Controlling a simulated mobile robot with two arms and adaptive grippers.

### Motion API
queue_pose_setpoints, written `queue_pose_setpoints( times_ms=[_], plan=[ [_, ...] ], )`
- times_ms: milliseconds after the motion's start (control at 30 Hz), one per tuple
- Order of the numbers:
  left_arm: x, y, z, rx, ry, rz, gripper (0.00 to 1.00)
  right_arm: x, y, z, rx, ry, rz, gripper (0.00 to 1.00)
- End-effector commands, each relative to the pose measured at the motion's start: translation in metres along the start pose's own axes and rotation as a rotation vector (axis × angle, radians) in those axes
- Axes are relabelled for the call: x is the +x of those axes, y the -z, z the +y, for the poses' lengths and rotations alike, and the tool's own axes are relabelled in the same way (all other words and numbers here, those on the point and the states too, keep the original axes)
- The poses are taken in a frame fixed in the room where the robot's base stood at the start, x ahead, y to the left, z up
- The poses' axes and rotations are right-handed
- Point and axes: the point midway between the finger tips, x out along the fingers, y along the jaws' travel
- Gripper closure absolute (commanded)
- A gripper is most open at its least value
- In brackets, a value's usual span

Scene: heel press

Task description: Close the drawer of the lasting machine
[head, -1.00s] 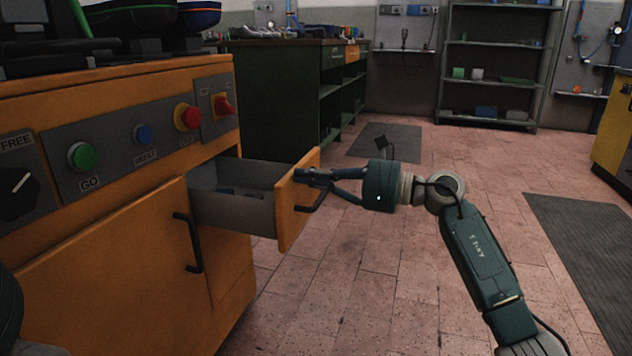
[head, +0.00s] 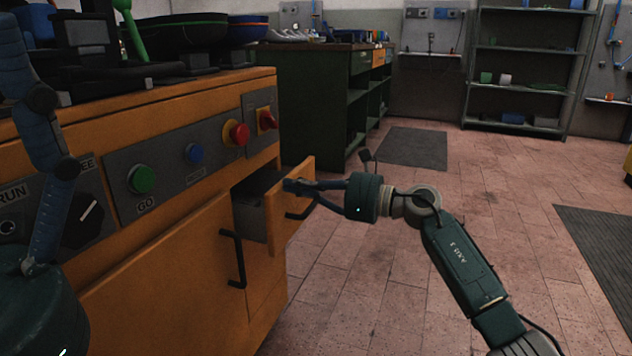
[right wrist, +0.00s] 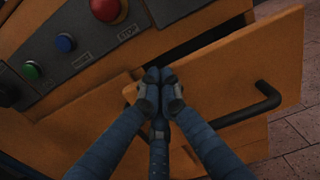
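The lasting machine (head: 170,270) is an orange cabinet at the left of the head view. Its drawer (head: 279,228) is partly open, with a grey side and a strip of its inside showing. The black drawer handle (head: 302,212) is on the front; it also shows in the right wrist view (right wrist: 262,100). My right gripper (head: 290,186) is at the drawer front, left of the handle. In the right wrist view its fingertips (right wrist: 162,78) are together against the orange panel, with nothing seen between them. My left gripper (head: 50,170) shows partly, before the control panel; its fingertips are unclear.
The control panel (head: 165,160) has green, blue and red buttons above the drawer. A cabinet door with a black handle (head: 233,258) is left of the drawer. A dark green workbench (head: 310,105) stands behind. The tiled floor at the right is open, with dark mats (head: 412,148).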

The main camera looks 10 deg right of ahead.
Motion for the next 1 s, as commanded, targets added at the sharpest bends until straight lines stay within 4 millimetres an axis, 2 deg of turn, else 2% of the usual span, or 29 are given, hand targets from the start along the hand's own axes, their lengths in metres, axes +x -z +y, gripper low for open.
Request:
queue_pose_setpoints(
  times_ms=[200,433,633,1000],
  plan=[
    [-0.002,-0.004,-0.001,-0.002,0.006,-0.015,0.10,0.044,-0.002,0.001,0.000,-0.001,-0.001,1.00],
    [-0.003,-0.004,-0.001,-0.002,0.006,-0.014,0.10,0.075,-0.001,0.000,0.000,0.000,-0.001,1.00],
    [-0.003,-0.004,-0.001,-0.003,0.005,-0.014,0.10,0.086,0.000,0.000,0.000,0.001,-0.001,1.00],
    [-0.003,-0.004,-0.001,-0.003,0.005,-0.015,0.10,0.089,-0.002,0.000,-0.002,0.002,-0.004,1.00]
  ],
)
